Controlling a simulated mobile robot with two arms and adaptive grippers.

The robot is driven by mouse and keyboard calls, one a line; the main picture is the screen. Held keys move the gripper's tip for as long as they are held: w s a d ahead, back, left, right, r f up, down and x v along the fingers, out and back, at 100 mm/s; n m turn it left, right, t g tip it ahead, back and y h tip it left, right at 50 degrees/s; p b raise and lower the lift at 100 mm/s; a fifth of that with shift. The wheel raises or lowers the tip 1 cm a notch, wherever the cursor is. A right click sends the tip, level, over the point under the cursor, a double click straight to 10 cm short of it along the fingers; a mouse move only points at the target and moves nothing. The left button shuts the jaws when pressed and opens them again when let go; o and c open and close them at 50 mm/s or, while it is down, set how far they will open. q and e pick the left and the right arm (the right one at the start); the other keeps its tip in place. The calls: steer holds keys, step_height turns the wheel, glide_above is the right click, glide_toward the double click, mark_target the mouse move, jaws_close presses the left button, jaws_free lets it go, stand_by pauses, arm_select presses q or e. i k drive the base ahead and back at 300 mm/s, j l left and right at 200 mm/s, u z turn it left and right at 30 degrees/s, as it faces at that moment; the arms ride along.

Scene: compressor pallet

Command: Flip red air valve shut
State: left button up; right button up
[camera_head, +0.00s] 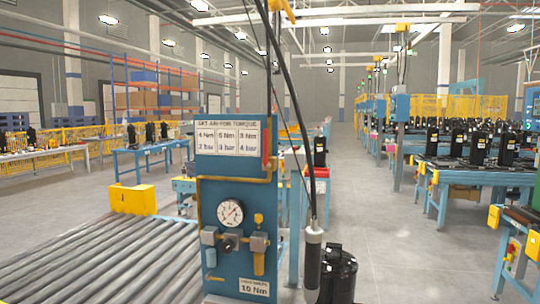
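A blue panel (210,240) stands upright in the middle of the view. A narrow red handle (266,140), which looks like the air valve's lever, stands roughly upright at its upper right edge, beside the white torque and pressure chart (228,136). A yellow pipe (235,180) runs across the panel below the chart and up toward the handle. A round pressure gauge (230,212) sits lower on the panel, with fittings (231,241) under it. Neither of my grippers is in view.
A roller conveyor (95,262) fills the lower left, with a yellow box (132,199) at its far end. A tool (313,255) hangs on a black cable just right of the panel, near a black compressor (338,275). Open floor (400,235) lies to the right.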

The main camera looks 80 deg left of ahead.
mark_target(266, 165)
steer(key=u, duration=2.8)
steer(key=l, duration=0.1)
